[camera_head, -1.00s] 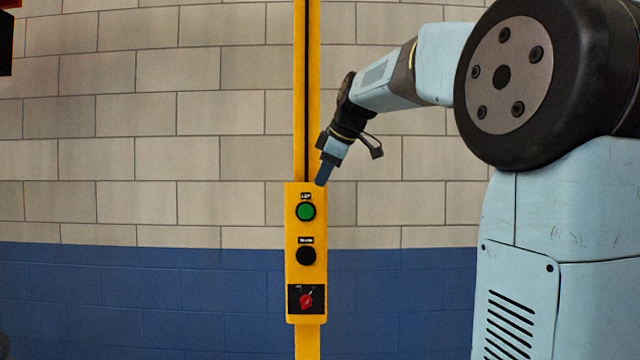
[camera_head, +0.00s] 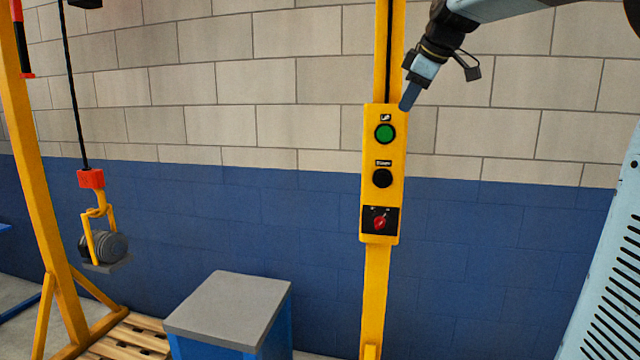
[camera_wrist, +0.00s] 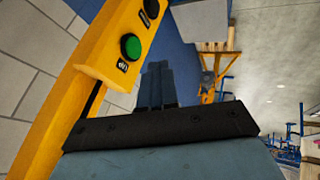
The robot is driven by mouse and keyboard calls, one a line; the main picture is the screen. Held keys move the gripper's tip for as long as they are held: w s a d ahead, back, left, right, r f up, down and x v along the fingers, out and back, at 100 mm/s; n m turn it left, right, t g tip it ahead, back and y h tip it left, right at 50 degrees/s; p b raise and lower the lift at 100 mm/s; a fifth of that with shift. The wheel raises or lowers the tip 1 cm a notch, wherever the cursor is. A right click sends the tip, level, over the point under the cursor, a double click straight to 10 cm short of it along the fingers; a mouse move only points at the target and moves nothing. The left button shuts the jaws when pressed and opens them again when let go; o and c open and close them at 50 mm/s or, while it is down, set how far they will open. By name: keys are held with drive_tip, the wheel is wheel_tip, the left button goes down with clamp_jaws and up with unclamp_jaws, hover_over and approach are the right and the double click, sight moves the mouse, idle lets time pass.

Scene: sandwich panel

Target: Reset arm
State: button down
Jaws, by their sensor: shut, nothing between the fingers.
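My gripper (camera_head: 408,97) is shut and empty. In the head view it hangs at the upper right edge of a yellow control panel (camera_head: 369,150), with its fingertips pointing down; I cannot tell whether they touch it. The panel has a green button (camera_head: 385,133) at the top, a black button (camera_head: 382,178) below it, and a red rotary switch (camera_head: 379,222) on a black plate. In the wrist view the closed fingers (camera_wrist: 158,84) lie beside the panel, near the green button (camera_wrist: 131,47).
A yellow frame (camera_head: 38,190) stands at the left. A hoist hook (camera_head: 97,213) with a dark cylindrical load (camera_head: 112,247) hangs there above a wooden pallet (camera_head: 135,335). A grey-topped blue box (camera_head: 230,308) stands left of the panel's yellow post (camera_head: 374,290). A block wall is behind.

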drive_tip(key=s+a+f+m+g+h, duration=0.1)
drive_tip(key=s+f+m, duration=1.1)
drive_tip(key=s+f, duration=1.2)
drive_tip(key=s+a+h, duration=0.1)
drive_tip(key=s, duration=0.3)
drive_tip(key=shift+s+f, duration=0.35)
drive_tip(key=shift+f, duration=0.05)
